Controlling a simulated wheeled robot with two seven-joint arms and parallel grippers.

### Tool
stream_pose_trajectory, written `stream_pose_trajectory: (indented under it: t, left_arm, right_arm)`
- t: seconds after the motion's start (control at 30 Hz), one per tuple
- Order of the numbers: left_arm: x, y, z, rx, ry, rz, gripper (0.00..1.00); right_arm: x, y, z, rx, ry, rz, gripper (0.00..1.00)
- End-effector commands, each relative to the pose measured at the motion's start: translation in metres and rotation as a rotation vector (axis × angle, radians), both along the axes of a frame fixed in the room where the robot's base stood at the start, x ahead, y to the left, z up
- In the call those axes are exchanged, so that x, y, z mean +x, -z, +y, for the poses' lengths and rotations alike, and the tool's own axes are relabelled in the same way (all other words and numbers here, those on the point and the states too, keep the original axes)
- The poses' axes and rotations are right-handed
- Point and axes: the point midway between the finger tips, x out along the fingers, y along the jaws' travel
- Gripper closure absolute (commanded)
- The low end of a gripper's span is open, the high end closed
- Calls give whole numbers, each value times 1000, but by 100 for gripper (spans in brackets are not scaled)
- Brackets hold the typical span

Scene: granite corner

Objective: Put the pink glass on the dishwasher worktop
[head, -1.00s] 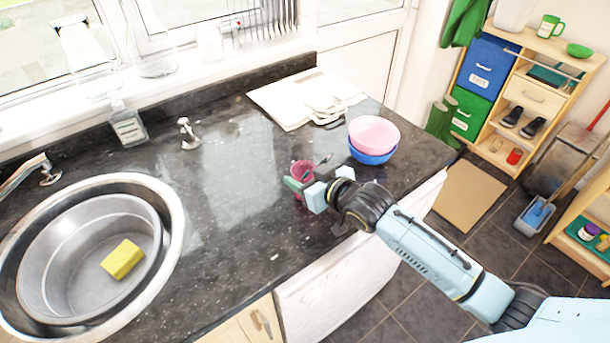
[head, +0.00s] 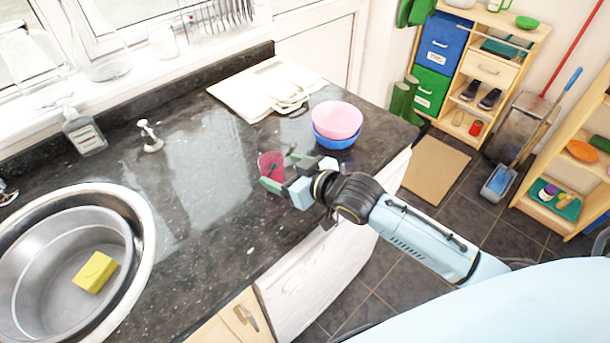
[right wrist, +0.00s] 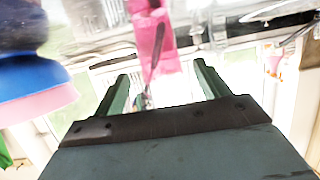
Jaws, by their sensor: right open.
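The pink glass (head: 267,163) stands upright on the dark speckled worktop (head: 215,225), above the white dishwasher front (head: 315,270). My right gripper (head: 281,168) is open beside the glass, its green fingers pointing at it from the right. In the right wrist view the glass (right wrist: 152,42) shows just beyond and between the two open fingertips (right wrist: 160,75), with a dark streak across it. It seems apart from the fingers, but I cannot be sure. My left gripper is not in view.
A pink bowl (head: 337,119) sits in a blue bowl (head: 335,141) behind the gripper. White boards (head: 262,90) lie at the back. A metal sink basin (head: 60,260) with a yellow sponge (head: 95,271) is at left. Worktop between sink and glass is clear.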

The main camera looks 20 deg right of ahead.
Motion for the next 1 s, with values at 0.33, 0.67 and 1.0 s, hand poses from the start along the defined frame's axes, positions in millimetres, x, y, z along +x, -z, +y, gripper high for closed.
stream_pose_trajectory:
  t: [0.33,0.67,1.0]
  left_arm:
    - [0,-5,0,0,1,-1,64]
    - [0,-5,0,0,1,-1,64]
    - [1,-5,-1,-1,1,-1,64]
  right_arm:
    - [-55,-21,-23,-1,0,2,26]
    - [-64,-26,-28,0,0,0,26]
    - [-78,-13,-26,-27,30,68,26]
